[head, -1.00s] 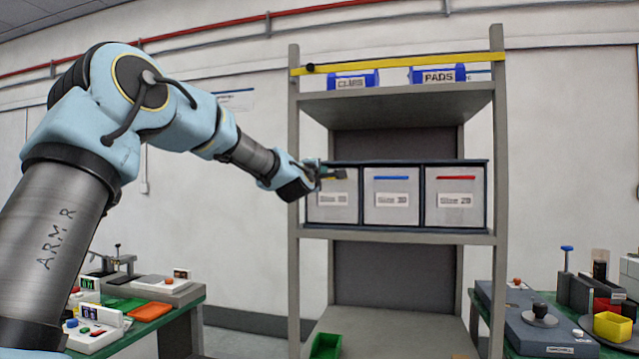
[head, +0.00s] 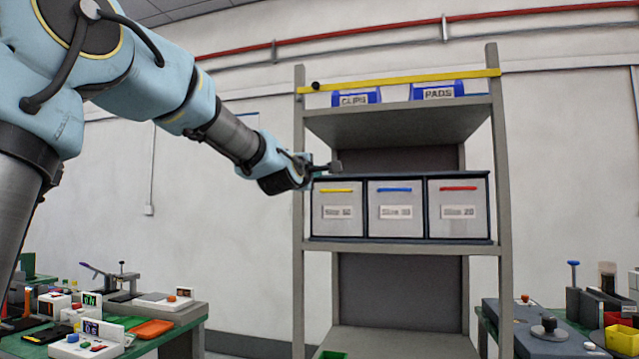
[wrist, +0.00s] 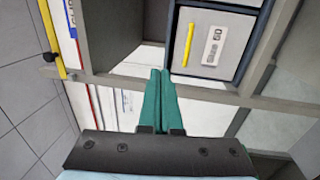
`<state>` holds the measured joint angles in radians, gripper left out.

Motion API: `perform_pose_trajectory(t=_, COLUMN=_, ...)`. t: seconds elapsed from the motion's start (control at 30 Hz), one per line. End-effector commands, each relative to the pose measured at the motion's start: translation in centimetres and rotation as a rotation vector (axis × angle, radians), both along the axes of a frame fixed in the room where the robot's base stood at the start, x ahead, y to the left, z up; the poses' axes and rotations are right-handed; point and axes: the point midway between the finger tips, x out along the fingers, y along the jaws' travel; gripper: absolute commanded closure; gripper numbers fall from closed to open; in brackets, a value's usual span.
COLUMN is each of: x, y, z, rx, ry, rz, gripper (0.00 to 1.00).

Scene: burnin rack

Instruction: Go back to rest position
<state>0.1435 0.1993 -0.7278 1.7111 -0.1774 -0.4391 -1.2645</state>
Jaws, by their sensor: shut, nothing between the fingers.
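My gripper (head: 325,169) is at the left post of the grey rack in the head view, in front of it and near the top left of the box row. In the wrist view its two green fingers (wrist: 160,100) are together with nothing between them. The box with the yellow handle (head: 338,207) shows beyond the fingertips in the wrist view (wrist: 212,38). My arm reaches in from the left, and the gripper looks apart from the boxes.
The rack (head: 400,250) holds boxes with blue (head: 394,208) and red (head: 458,207) handles. Blue bins marked CLIPS (head: 356,98) and PADS (head: 436,92) are on top. Benches with devices stand left (head: 160,338) and right (head: 560,345). Open floor lies between left bench and rack.

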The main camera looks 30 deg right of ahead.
Motion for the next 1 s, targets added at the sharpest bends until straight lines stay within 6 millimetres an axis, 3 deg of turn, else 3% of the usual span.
perform_pose_trajectory(t=0.27, x=-0.4, y=0.4, z=-0.1, rx=0.007, ry=0.002, rz=0.001, gripper=1.00)
perform_pose_trajectory(t=0.37, x=0.1, y=1.0, z=-1.6, rx=0.063, ry=0.001, rz=0.014, gripper=1.00)
perform_pose_trajectory(t=0.47, x=1.1, y=2.9, z=-5.6, rx=0.208, ry=0.004, rz=0.041, gripper=1.00)
perform_pose_trajectory(t=0.57, x=2.3, y=6.3, z=-11.4, rx=0.419, ry=0.015, rz=0.068, gripper=1.00)
perform_pose_trajectory(t=0.7, x=2.7, y=12.5, z=-19.6, rx=0.728, ry=0.054, rz=0.075, gripper=1.00)
perform_pose_trajectory(t=0.87, x=1.1, y=20.5, z=-28.0, rx=1.044, ry=0.129, rz=0.028, gripper=1.00)
perform_pose_trajectory(t=1.0, x=-2.2, y=27.9, z=-34.5, rx=1.283, ry=0.220, rz=-0.065, gripper=1.00)
